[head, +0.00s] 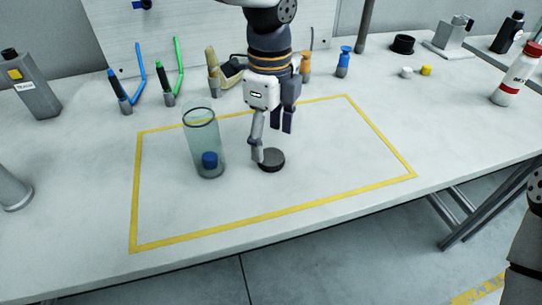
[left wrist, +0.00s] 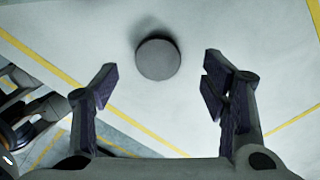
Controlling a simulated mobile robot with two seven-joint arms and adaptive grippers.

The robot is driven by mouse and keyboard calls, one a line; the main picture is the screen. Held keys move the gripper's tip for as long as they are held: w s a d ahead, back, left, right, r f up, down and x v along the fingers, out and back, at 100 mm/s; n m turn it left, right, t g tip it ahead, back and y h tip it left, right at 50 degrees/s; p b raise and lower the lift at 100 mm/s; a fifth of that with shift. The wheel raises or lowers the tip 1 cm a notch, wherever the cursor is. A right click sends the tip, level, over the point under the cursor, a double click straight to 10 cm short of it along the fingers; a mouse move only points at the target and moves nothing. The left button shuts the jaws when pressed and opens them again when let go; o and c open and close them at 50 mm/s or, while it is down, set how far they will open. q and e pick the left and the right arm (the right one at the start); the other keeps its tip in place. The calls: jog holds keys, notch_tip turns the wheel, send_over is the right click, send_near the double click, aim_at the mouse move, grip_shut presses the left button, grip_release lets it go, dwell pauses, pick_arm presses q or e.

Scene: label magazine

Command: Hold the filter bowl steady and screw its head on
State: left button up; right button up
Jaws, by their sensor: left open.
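The filter bowl (head: 202,130) is a clear greenish cylinder, open at the top, standing upright inside the yellow outline. A blue piece (head: 209,160) sits at its bottom. The filter head appears to be the dark round disc (head: 271,160), lying flat on the table to the right of the bowl. My left gripper (head: 272,142) is open and points down just above the disc; one fingertip appears close to its left edge. In the left wrist view the disc (left wrist: 158,60) lies ahead of the spread, empty fingers (left wrist: 160,76). My right gripper is out of view.
A yellow taped outline (head: 392,145) marks the work area, otherwise clear. Behind it stand blue and green pen-like tools (head: 168,96) and small bottles (head: 343,62). A grey bottle (head: 38,90) is at left, a white bottle (head: 515,78) at right. The table's front edge is near.

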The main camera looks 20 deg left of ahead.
aim_at(271, 156)
pick_arm(q)
notch_tip(271, 156, down, 4)
jog(key=shift+s+d, duration=0.15)
jog(key=c, duration=0.8)
jog(key=shift+c, duration=0.2)
jog(key=shift+r, duration=0.1)
